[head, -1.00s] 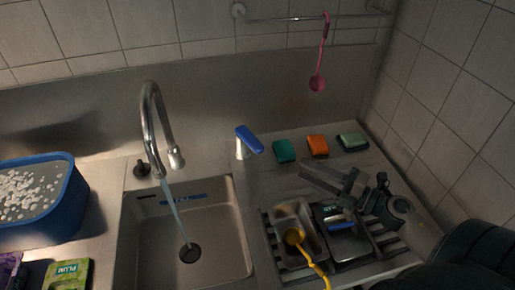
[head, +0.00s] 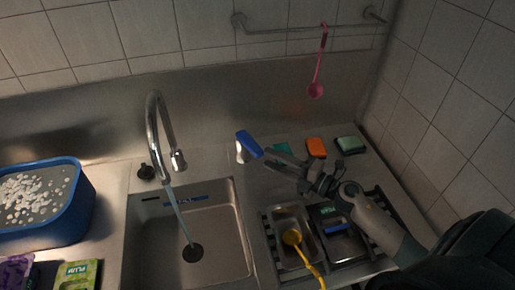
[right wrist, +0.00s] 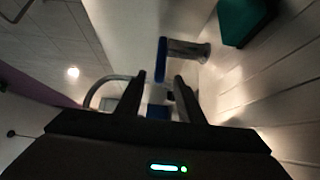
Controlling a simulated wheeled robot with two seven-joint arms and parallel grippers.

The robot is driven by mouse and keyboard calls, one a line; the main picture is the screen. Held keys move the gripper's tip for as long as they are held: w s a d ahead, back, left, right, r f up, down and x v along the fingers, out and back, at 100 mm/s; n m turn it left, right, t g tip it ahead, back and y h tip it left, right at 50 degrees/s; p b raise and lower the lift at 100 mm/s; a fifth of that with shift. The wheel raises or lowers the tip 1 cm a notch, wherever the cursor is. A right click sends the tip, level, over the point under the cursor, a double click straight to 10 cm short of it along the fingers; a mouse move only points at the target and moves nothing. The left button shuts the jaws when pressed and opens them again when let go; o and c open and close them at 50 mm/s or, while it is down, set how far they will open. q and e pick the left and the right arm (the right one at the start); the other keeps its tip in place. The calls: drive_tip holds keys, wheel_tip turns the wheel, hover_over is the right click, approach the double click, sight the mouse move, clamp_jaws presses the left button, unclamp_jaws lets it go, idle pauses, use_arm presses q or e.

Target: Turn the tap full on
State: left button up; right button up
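The chrome gooseneck tap (head: 155,128) stands behind the sink, and a stream of water (head: 180,215) runs from its spout into the basin. A blue lever (head: 249,144) sits on a short pale post (head: 240,154) right of the tap. My right gripper (head: 268,153) reaches in from the right, with its fingertips close to the lever. In the right wrist view its fingers (right wrist: 160,78) are apart, with the blue lever (right wrist: 162,58) beyond and partly between them. I cannot tell whether they touch it. My left gripper is not in view.
The sink basin (head: 225,250) is below the tap. Green, orange and pale green sponges (head: 316,147) lie behind my right arm. Metal trays with a yellow ladle (head: 292,238) are near it. A blue tub (head: 75,215) stands left. A pink ladle (head: 316,90) hangs from the rail.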

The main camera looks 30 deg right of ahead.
sight(263, 155)
drive_tip(key=shift+p+x, duration=0.75)
drive_tip(key=shift+x, duration=2.3)
clamp_jaws()
